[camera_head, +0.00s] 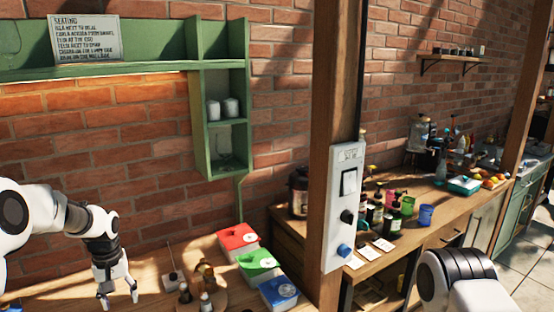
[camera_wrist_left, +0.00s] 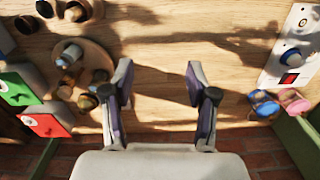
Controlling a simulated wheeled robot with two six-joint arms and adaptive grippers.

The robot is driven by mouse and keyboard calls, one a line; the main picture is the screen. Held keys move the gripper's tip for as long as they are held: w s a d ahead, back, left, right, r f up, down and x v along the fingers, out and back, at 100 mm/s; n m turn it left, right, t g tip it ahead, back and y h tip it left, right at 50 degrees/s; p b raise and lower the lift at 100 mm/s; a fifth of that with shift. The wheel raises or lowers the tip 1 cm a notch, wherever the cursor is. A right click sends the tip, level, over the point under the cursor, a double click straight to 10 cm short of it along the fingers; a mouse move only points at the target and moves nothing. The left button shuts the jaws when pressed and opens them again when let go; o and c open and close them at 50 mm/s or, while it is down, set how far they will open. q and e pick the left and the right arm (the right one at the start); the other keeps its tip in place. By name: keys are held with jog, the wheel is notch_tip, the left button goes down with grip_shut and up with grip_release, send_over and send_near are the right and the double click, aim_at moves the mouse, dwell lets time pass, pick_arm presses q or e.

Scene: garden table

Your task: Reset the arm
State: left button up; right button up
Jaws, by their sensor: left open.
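My left gripper (camera_head: 119,296) hangs down over the wooden table (camera_head: 150,267) at the lower left of the head view. In the left wrist view its two fingers (camera_wrist_left: 158,88) are spread apart, with only bare wood between them. It is empty and apart from the objects around it. Of my right arm, only a white and black link shows at the lower right of the head view; its gripper is out of view.
A round wooden tray (camera_wrist_left: 105,55) with small bottles stands beside my left gripper. Red (camera_head: 237,236), green (camera_head: 257,260) and blue (camera_head: 279,290) boxes line the table's right side. A wooden post (camera_head: 331,90) carries a switch panel (camera_head: 345,190). A green shelf (camera_head: 221,158) hangs on the brick wall.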

pick_arm(q)
notch_tip(320, 180, down, 11)
jog(key=s+d+g+b, duration=0.2)
jog(key=d, duration=0.1)
jog(key=s+d+f+m+g+b, duration=0.1)
jog(key=s+d+f+g+b, duration=0.2)
jog(key=s+f, duration=0.7)
jog(key=s+d+f+m+b, duration=0.1)
jog(key=s+d+f+b, duration=0.25)
jog(key=s+f, duration=0.6)
jog(key=s+d+f+m+t+b, duration=0.1)
jog(key=s+d+t, duration=0.1)
jog(key=s, duration=0.5)
jog(key=s+d+f+m+t, duration=0.1)
jog(key=s+d+f+t, duration=0.1)
jog(key=s, duration=0.4)
jog(key=shift+s+d+f+m+t+b, duration=0.2)
jog(key=shift+s+m+t+b, duration=0.2)
jog(key=shift+t, duration=0.2)
pick_arm(e)
notch_tip(320, 180, down, 12)
jog(key=w, duration=0.1)
jog(key=shift+w+r, duration=0.25)
jog(key=shift+w, duration=0.05)
jog(key=shift+s, duration=0.1)
